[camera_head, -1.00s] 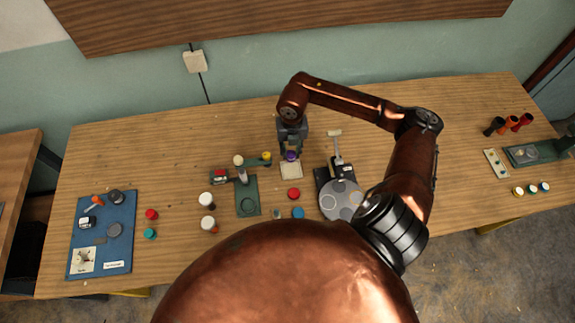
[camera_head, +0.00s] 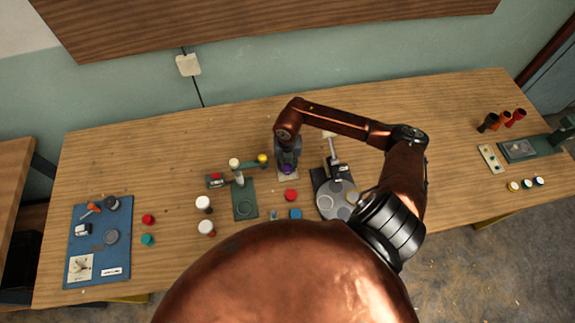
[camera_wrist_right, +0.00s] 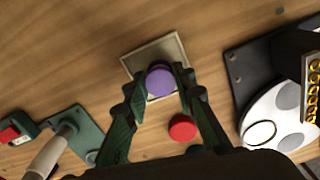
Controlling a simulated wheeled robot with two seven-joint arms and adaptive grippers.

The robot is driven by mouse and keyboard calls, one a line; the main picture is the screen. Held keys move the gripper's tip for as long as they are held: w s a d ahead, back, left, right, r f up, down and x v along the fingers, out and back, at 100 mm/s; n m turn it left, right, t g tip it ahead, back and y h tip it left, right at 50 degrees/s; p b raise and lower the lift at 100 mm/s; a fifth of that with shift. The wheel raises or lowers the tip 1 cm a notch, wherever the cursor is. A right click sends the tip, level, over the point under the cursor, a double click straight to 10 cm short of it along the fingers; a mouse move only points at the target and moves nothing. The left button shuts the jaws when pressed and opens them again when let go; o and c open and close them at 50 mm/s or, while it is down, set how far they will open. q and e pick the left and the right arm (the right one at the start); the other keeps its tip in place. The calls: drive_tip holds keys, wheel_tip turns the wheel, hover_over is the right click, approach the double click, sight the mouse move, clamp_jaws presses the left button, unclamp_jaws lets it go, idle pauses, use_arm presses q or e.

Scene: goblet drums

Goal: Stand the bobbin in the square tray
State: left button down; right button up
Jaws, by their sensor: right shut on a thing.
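The bobbin, seen as a round purple top (camera_wrist_right: 160,79), is between the fingers of my right gripper (camera_head: 287,167). In the right wrist view both green fingers flank it and the gripper is shut on it. The square tray (camera_wrist_right: 170,48) is a pale, shallow square with a rim, directly behind and around the bobbin in that view. In the head view the tray (camera_head: 288,177) is mostly covered by the gripper. The bobbin's lower part is hidden, so I cannot tell whether it touches the tray floor. My left gripper is out of view.
A red disc (camera_head: 291,195) and a blue disc (camera_head: 296,214) lie just in front of the tray. A green stand (camera_head: 245,204) is to the left. A dark device with a grey round plate (camera_head: 336,200) is to the right. Bare table lies behind the tray.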

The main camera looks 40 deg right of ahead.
sight(288, 167)
drive_tip(key=shift+f, duration=0.1)
drive_tip(key=o, duration=0.9)
drive_tip(key=shift+c, duration=0.2)
wheel_tip(288, 167, up, 12)
drive_tip(key=shift+r, duration=0.2)
drive_tip(key=shift+s+f, duration=0.1)
idle(0.3)
